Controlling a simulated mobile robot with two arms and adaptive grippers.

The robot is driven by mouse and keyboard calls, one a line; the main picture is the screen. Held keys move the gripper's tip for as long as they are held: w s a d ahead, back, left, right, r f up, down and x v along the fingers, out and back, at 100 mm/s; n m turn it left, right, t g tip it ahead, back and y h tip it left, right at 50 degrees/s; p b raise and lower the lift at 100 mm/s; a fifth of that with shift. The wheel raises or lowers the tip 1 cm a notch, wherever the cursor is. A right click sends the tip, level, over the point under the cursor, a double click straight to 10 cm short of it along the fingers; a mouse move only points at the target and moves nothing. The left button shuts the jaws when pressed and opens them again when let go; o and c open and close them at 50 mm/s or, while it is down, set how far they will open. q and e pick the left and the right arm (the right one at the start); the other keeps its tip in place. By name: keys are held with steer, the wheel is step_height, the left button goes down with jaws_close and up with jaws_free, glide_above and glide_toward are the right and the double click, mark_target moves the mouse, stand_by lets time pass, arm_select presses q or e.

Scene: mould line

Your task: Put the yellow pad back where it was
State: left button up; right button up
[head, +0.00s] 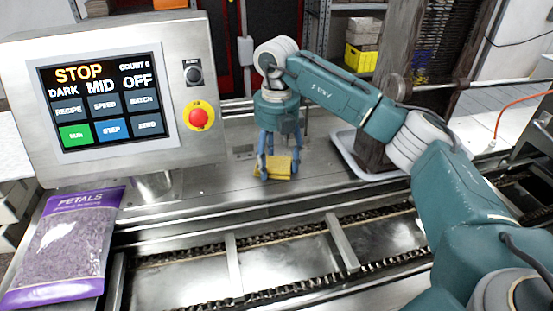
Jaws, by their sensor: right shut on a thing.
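The pad is on or just above the steel surface; I cannot tell which. Part of the pad is hidden behind the fingers. My left gripper is not in view.
A control panel (215,140) with a screen and a red stop button (199,117) stands at the left. A purple petals bag (65,245) lies in front of it. A chain conveyor (190,272) runs across the front. A pale tray (345,150) is right of the pad.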

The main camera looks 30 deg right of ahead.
mark_target(276, 164)
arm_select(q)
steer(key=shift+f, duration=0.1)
arm_select(e)
steer(key=o, duration=1)
steer(key=shift+a+f, duration=0.1)
steer(key=shift+o, duration=0.2)
step_height(276, 164, up, 6)
steer(key=shift+f+b, duration=0.2)
steer(key=shift+b, duration=0.7)
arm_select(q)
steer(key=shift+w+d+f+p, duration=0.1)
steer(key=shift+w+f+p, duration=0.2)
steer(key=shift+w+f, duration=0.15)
arm_select(e)
step_height(276, 164, up, 7)
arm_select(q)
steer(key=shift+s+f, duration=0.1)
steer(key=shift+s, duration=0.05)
arm_select(e)
steer(key=shift+s+f, duration=0.1)
steer(key=shift+f, duration=0.1)
